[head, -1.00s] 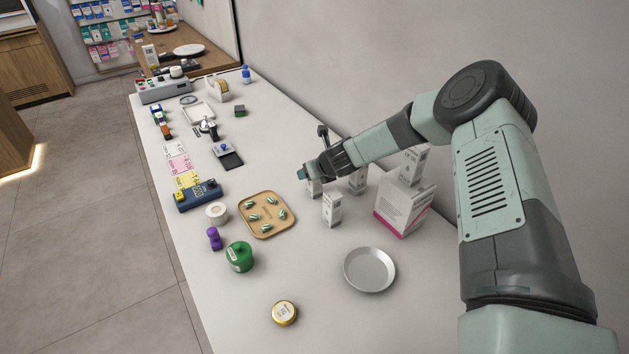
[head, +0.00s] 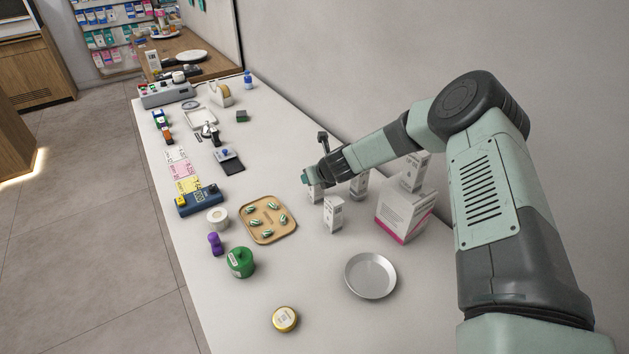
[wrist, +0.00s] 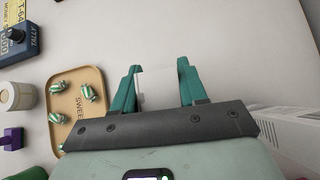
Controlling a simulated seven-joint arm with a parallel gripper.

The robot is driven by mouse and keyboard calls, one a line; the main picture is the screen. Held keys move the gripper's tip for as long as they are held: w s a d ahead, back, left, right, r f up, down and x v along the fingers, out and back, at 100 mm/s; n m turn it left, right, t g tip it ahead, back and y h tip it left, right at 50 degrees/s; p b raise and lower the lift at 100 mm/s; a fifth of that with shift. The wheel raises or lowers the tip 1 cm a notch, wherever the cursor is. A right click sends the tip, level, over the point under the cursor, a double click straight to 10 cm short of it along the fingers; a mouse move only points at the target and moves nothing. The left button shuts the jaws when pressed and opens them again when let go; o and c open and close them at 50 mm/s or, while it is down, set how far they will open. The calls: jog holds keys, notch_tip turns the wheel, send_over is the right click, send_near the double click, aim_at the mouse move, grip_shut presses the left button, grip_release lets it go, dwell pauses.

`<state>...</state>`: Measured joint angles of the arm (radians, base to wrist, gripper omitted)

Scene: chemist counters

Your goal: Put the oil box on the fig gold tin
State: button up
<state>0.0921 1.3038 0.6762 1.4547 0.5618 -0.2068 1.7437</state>
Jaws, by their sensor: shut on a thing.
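My gripper (head: 311,180) is shut on a small white box (head: 315,194) at the back of the counter. In the wrist view the box (wrist: 157,88) sits between the two green fingers (wrist: 158,80). Its label is too small to read, so I cannot confirm it is the oil box. In the head view it appears upright at counter level; I cannot tell if it is lifted. The gold tin (head: 285,319) lies flat near the front of the counter, well apart from my gripper, with a pale label on top.
Similar white boxes stand close by, one in front (head: 333,214) and one behind (head: 359,184). A metal dish (head: 371,276), a sweets tray (head: 268,236) and a green jar (head: 240,262) surround clear counter space.

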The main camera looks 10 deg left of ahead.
notch_tip(320, 180, up, 10)
jog(key=shift+f, duration=0.2)
jog(key=shift+s, duration=0.15)
jog(key=s+r+n+g+y, duration=0.1)
jog(key=s+n+g, duration=0.5)
jog(key=s, duration=1.4)
jog(key=s+r+n+g+y, duration=0.1)
jog(key=s+n+g, duration=0.5)
jog(key=s, duration=1.3)
jog(key=shift+s+d+f+n+t, duration=0.15)
jog(key=shift+f+n+t, duration=0.2)
jog(key=shift+f, duration=1.25)
jog(key=shift+d+f+n+t, duration=0.2)
jog(key=shift+f+n, duration=0.25)
jog(key=shift+f, duration=1.1)
jog(key=shift+s+d+f+n+t, duration=0.1)
jog(key=shift+f+n+t, duration=0.3)
jog(key=shift+f, duration=1.2)
jog(key=shift+f, duration=0.1)
jog(key=o, duration=1.1)
